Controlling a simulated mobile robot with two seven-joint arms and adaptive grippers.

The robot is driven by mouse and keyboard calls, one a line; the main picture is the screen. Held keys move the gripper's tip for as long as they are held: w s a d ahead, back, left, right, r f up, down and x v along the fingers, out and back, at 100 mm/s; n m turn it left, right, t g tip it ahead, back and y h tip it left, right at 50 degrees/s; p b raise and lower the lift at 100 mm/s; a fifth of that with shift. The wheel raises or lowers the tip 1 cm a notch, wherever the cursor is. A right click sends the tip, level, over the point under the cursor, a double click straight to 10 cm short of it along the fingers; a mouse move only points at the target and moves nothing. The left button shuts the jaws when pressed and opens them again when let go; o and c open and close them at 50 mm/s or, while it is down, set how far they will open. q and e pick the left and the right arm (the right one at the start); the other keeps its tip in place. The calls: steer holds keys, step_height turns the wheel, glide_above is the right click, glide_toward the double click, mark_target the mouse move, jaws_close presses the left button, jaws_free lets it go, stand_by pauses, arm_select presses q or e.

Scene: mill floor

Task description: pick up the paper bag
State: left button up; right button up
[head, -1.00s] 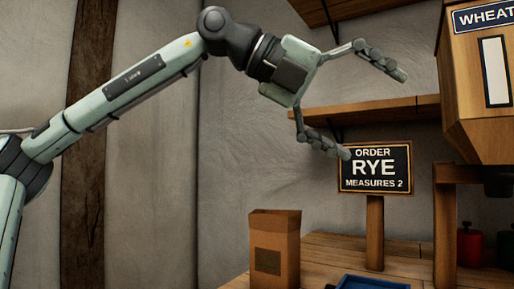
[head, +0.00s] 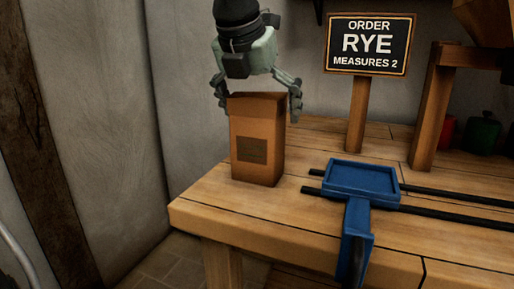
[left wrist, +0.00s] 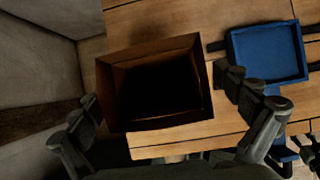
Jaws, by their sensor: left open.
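The brown paper bag (head: 257,142) stands upright on the wooden table, near its left end. Its top is open and the inside looks dark in the left wrist view, where the bag's rim (left wrist: 190,112) shows from above. My left gripper (head: 257,98) is open and points down over the bag, one finger on each side of its top. In the left wrist view the fingers (left wrist: 163,105) flank the bag left and right. I cannot tell whether they touch it.
A blue tray (head: 361,179) on dark rails stands right of the bag on the wooden table (head: 290,222). A sign on a post (head: 366,45) reads "ORDER RYE MEASURES 2". Red (head: 446,131) and green (head: 482,135) items stand at the back right. The wall is close on the left.

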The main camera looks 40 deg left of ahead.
arm_select(q)
steer(key=x, duration=0.4)
steer(key=shift+s+a+f, duration=0.1)
steer(key=shift+a+f, duration=0.05)
steer(key=shift+f, duration=0.05)
steer(key=shift+c, duration=0.5)
steer(key=c, duration=1.1)
steer(key=shift+r, duration=0.15)
